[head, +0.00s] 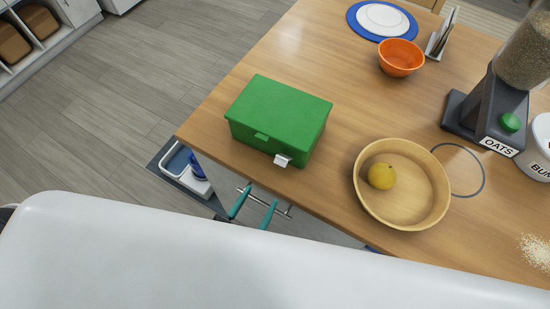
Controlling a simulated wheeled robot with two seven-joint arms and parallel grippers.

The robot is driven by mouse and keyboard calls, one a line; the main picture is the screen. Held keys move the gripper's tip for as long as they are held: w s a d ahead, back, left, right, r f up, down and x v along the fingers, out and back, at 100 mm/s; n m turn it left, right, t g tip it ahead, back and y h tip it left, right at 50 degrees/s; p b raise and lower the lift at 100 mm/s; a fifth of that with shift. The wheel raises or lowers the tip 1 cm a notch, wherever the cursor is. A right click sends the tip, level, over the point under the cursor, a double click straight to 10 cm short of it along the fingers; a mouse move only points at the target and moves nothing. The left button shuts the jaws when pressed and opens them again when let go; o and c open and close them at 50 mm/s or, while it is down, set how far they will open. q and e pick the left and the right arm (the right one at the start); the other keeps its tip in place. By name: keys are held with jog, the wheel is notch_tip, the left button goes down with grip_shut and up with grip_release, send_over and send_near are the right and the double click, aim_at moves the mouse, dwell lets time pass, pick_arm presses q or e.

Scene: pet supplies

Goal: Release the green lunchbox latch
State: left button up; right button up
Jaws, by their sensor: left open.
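The green lunchbox (278,110) sits on the wooden table near its front left edge, with its lid down. A small pale latch (283,160) is on its front side, toward the right, and sticks out a little. Whether it is fastened I cannot tell. A small green tab (262,136) is on the front edge of the lid. My left gripper (254,207) is open and empty, with two teal fingers below and in front of the box, apart from it. My right gripper is not in view.
A wooden bowl (436,200) with a yellow fruit (382,176) stands right of the box. An orange bowl (401,57), blue-rimmed plate (354,21) and oats dispenser (487,112) stand farther off. A dark drawer (160,157) with containers juts out below the table's left corner.

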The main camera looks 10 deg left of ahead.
aim_at(280, 163)
pick_arm(q)
jog(key=p+x, duration=0.1)
jog(key=x, duration=0.7)
jog(key=shift+r+p, duration=0.1)
jog(key=shift+p, duration=0.25)
jog(key=shift+w+d, duration=0.15)
jog(key=shift+w, duration=0.55)
jog(key=shift+c, duration=0.6)
